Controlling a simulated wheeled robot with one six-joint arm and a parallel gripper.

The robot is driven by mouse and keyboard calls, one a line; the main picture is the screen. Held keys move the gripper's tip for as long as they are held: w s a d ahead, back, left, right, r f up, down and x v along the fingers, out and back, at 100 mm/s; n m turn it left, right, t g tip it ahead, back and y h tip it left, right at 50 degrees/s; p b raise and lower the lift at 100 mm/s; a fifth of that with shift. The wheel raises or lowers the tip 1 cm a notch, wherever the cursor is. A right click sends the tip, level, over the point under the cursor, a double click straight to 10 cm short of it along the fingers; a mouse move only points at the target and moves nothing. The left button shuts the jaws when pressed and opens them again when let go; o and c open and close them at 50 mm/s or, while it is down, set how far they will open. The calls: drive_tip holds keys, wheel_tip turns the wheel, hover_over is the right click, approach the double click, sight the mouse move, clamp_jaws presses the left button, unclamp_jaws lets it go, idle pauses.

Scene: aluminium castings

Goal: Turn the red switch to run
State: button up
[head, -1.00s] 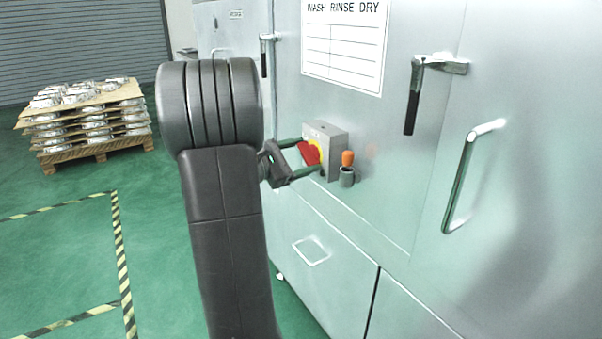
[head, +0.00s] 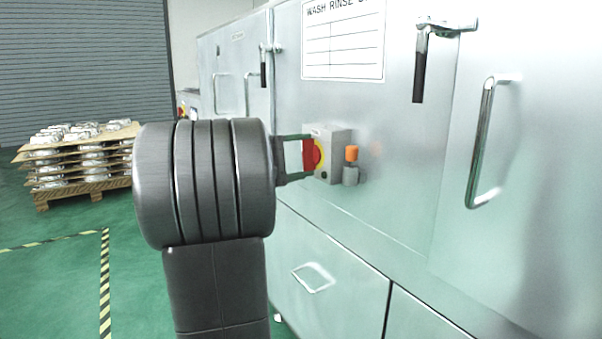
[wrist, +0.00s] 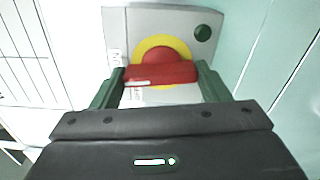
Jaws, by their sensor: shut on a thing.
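The red switch (head: 309,155) sits on a yellow disc on the face of a grey box (head: 338,156) fixed to the metal cabinet. In the wrist view the red switch handle (wrist: 160,74) lies nearly crosswise, slightly tilted, in front of its yellow disc. My gripper (head: 308,155) is shut on the handle, one green finger at each end; it also shows in the wrist view (wrist: 162,82). White labels beside the disc are partly hidden and too small to read. A dark green round button (wrist: 202,32) is on the same box.
An orange-topped grey fitting (head: 351,166) stands just right of the box. Door handles (head: 487,140) and a latch lever (head: 421,65) stick out from the cabinet. A pallet of castings (head: 80,160) stands at the back left on open green floor.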

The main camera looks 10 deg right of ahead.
drive_tip(key=shift+f+m+b, duration=0.15)
drive_tip(key=shift+m+b, duration=0.45)
drive_tip(key=shift+b, duration=0.15)
drive_tip(key=shift+m, duration=0.3)
drive_tip(key=o, duration=1)
drive_tip(key=shift+p+v, duration=1.3)
drive_tip(key=shift+v, duration=5.65)
drive_tip(key=shift+d, duration=0.1)
